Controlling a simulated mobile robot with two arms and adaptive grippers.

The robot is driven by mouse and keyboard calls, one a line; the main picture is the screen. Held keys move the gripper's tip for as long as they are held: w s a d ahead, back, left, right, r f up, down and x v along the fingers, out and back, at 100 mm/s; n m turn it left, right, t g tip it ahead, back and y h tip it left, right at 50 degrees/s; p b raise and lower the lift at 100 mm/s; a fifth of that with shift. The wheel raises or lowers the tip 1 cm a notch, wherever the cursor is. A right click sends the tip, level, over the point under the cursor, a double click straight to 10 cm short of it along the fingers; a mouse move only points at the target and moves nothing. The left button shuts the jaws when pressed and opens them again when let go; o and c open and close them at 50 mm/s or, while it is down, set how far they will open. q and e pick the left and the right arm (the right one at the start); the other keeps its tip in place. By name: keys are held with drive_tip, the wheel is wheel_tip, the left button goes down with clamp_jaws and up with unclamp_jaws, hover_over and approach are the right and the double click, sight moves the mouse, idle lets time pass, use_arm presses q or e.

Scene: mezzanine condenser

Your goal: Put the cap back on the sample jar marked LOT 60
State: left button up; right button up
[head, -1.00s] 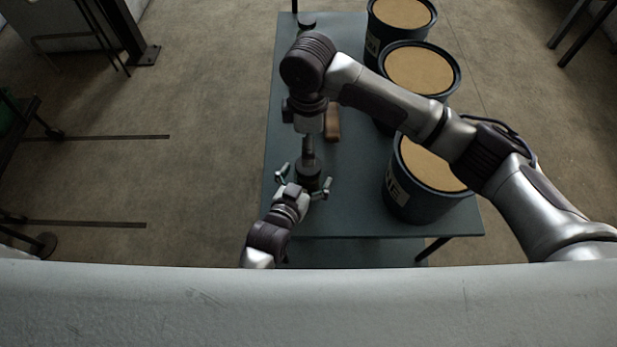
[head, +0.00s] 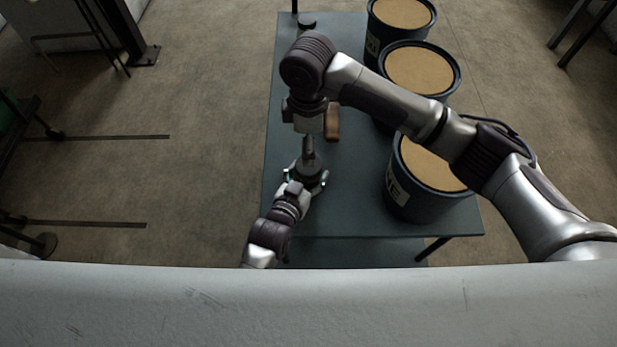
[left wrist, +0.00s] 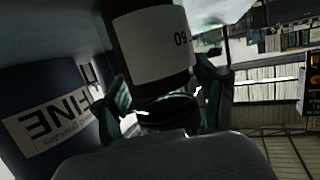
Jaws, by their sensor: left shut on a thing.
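The sample jar (head: 309,174) is a dark, round container near the left edge of the table. In the left wrist view its white label (left wrist: 153,46) shows upside down and ends in what reads as 60 when turned over. My left gripper (head: 306,180) is shut on the jar, with a finger on each side. My right gripper (head: 308,150) points down directly above the jar. Its fingers look like a narrow dark shape, and I cannot tell whether they hold the cap. The jar's top is partly hidden, and I cannot make out the cap separately.
Several dark blue drums with tan lids stand along the right of the table (head: 345,205); the nearest drum (head: 408,200) also shows in the left wrist view (left wrist: 45,115). A brown block (head: 332,122) lies beyond the jar.

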sight(309, 177)
use_arm(q)
clamp_jaws()
use_arm(e)
drive_tip(key=shift+w+r, duration=0.1)
drive_tip(key=shift+f, duration=0.25)
drive_tip(key=shift+f, duration=3.9)
drive_tip(key=c, duration=1.2)
drive_tip(key=o, duration=1.3)
